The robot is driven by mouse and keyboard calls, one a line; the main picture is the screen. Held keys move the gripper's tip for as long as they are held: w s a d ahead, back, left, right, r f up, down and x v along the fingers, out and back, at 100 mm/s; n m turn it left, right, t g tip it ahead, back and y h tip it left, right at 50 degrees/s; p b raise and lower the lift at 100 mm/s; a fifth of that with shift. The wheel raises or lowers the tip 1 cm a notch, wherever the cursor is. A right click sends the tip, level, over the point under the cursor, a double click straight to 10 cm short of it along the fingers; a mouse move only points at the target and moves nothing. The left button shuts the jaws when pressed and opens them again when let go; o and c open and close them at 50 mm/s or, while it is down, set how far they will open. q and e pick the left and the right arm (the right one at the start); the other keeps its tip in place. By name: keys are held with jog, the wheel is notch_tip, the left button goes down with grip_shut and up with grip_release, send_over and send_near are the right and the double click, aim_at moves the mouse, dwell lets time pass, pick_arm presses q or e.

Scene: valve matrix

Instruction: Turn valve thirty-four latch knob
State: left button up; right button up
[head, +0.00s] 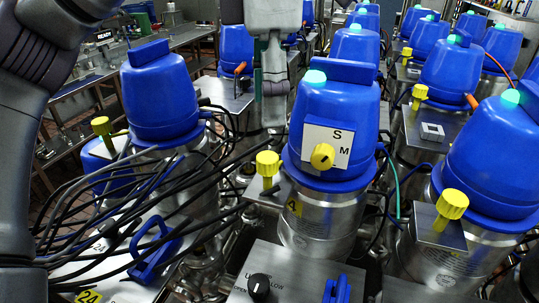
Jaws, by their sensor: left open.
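A blue-capped valve (334,105) with a steel body stands at centre. A small yellow label (293,208) on it shows a 4; any other digit is unclear. A white plate (340,138) marked S and M carries a round yellow knob (322,156). In front, a steel plate (300,270) carries a black knob (259,287) with OPEN lettered near it; the other lettering is hard to read. My left gripper (274,117) hangs down from the top edge, open, behind and left of the centre valve. It appears apart from these knobs. My right gripper is not in view.
A blue-capped valve (159,90) stands left, and another (496,150) right. Yellow knobs (268,165) stick up beside the valves. Black cables (130,190) crowd the left. A blue handle (335,290) rises from the front plate. More valves stand behind, with narrow gaps.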

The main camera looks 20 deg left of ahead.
aim_at(267, 156)
pick_arm(q)
jog(key=f, duration=0.7)
jog(key=shift+w+a+f, duration=0.25)
jog(key=shift+w+f, duration=0.05)
jog(key=shift+f, duration=0.05)
jog(key=shift+s+f, duration=0.1)
jog(key=shift+f, duration=0.35)
grip_shut()
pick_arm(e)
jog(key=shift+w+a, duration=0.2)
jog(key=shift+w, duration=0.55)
pick_arm(q)
jog(key=shift+m, duration=0.3)
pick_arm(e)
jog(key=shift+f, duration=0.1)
pick_arm(q)
jog(key=shift+m, duration=0.8)
jog(key=shift+m+p, duration=0.35)
jog(key=shift+m, duration=1.45)
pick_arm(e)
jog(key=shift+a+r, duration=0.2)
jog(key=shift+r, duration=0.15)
